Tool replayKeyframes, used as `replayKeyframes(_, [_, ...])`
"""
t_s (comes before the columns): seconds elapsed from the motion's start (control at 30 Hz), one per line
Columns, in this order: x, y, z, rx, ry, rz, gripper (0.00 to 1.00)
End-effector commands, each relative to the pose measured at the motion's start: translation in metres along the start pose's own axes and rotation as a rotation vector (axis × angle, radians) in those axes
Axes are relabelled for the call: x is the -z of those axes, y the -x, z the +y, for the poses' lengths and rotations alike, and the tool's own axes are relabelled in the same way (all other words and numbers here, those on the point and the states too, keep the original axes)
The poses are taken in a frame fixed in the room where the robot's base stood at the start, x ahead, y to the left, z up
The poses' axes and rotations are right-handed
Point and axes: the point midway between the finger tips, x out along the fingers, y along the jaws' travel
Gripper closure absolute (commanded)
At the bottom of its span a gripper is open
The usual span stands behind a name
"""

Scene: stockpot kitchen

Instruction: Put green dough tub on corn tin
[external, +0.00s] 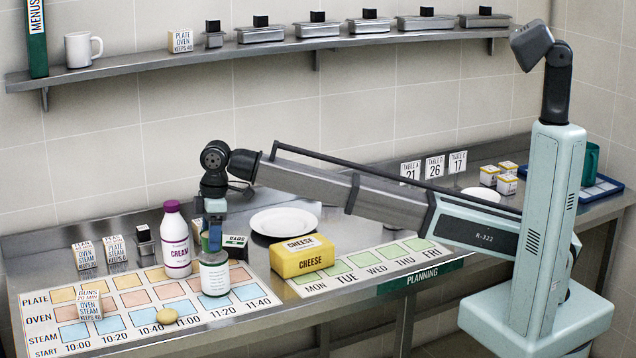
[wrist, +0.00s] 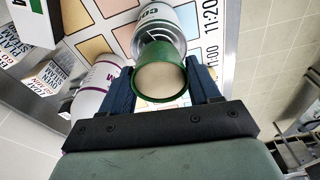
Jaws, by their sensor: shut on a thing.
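The green dough tub (wrist: 160,84), round with pale dough inside, is between the two blue fingers of my gripper (wrist: 160,72) in the wrist view. My gripper (external: 212,244) is shut on it. The corn tin (external: 214,278), white-labelled and upright, stands on the printed schedule board directly below my gripper. The tin also shows past the tub in the wrist view (wrist: 153,18). The tub looks upright and lined up over the tin. The fingers mostly hide the tub in the external view, so I cannot tell whether it touches the tin's top.
A cream bottle (external: 176,240) stands close left of my gripper. A yellow cheese block (external: 303,256) and a white plate (external: 286,221) are to the right. A round yellow piece (external: 167,316) lies on the schedule board (external: 120,325).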

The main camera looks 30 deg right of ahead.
Motion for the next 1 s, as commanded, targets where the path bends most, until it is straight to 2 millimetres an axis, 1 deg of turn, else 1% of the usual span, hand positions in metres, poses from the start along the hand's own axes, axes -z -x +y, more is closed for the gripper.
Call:
replayKeyframes(0.03, [-0.0016, -0.0071, -0.0003, 0.000, 0.000, 0.000, 0.72])
replayKeyframes(0.1, [-0.0020, -0.0118, -0.0002, 0.000, 0.000, 0.001, 0.72])
replayKeyframes(0.5, [-0.0020, -0.0155, -0.0001, 0.000, 0.000, 0.000, 0.72])
replayKeyframes(0.53, [-0.0020, -0.0155, 0.0000, 0.000, 0.000, 0.000, 0.36])
replayKeyframes(0.77, [-0.0019, -0.0152, 0.0000, 0.000, 0.000, 0.000, 0.14])
replayKeyframes(0.8, [-0.0019, -0.0152, 0.0000, 0.000, 0.000, 0.000, 0.13])
replayKeyframes(1.0, [-0.0018, -0.0149, 0.0000, 0.000, 0.000, 0.001, 0.13])
